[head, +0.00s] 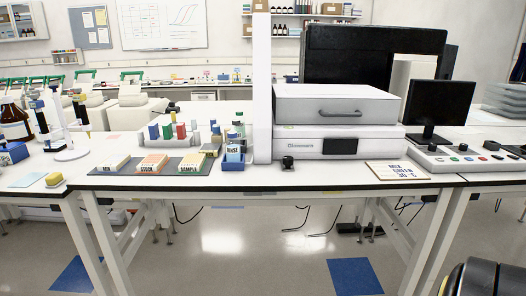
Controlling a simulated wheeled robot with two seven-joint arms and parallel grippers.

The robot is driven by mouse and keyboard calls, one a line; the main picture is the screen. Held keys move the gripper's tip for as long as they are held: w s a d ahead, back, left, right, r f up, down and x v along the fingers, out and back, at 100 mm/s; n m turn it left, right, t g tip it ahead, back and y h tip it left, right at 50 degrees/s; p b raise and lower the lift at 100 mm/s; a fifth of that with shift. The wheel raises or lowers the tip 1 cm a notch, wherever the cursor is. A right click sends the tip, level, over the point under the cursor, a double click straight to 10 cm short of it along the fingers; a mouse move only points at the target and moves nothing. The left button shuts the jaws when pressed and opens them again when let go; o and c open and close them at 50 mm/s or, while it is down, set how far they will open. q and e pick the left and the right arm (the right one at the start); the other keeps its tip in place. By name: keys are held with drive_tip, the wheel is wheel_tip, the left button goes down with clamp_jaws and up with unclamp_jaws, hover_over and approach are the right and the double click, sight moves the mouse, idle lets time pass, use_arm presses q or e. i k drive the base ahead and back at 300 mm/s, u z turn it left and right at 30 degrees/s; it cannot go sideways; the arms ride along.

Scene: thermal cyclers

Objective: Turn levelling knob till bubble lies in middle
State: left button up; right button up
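A white thermal cycler (300,146) stands on the bench with a drawer-like upper part and a dark display on its front. A small black knob (287,163) sits at the front left foot of the cycler, near the bench's front edge. It looks like the levelling knob, though it is small here. I cannot make out a level or its bubble.
Labelled boxes (153,164) on a dark mat stand left of the knob, with a blue "TWIST" box (233,158) nearest it. A sign card (397,170) lies to the right. A monitor (438,106) and a control panel (465,157) stand further right. Bench front between knob and card is clear.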

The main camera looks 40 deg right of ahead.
sight(288, 160)
drive_tip(key=z, duration=0.55)
drive_tip(key=i, duration=0.8)
drive_tip(key=z, duration=0.85)
